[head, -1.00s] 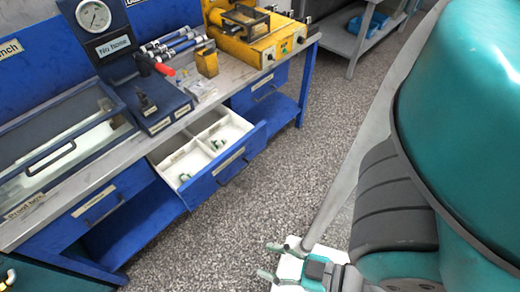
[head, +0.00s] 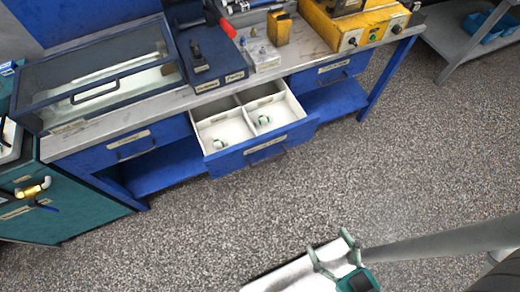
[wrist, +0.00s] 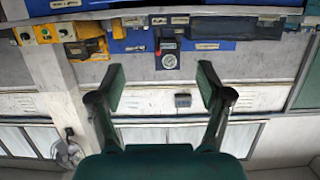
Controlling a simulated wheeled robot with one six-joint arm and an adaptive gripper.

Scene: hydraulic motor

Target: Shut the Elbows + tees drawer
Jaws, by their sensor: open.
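A blue drawer (head: 262,153) with a label and handle on its front stands pulled out from the workbench in the head view. Its label is too small to read surely. Inside are white compartments with small green fittings (head: 264,120) in them. My gripper (head: 331,249) is at the bottom of the head view, in front of the drawer and apart from it. In the wrist view my gripper (wrist: 160,82) is open and empty, with the bench upside down beyond it.
The bench top (head: 110,118) holds a glass-lidded case (head: 95,85), a dark blue stand and a yellow machine (head: 355,25). Two other drawers, left (head: 130,145) and right (head: 330,72), are shut. A teal cabinet (head: 60,205) stands at left. The speckled floor before the drawer is clear.

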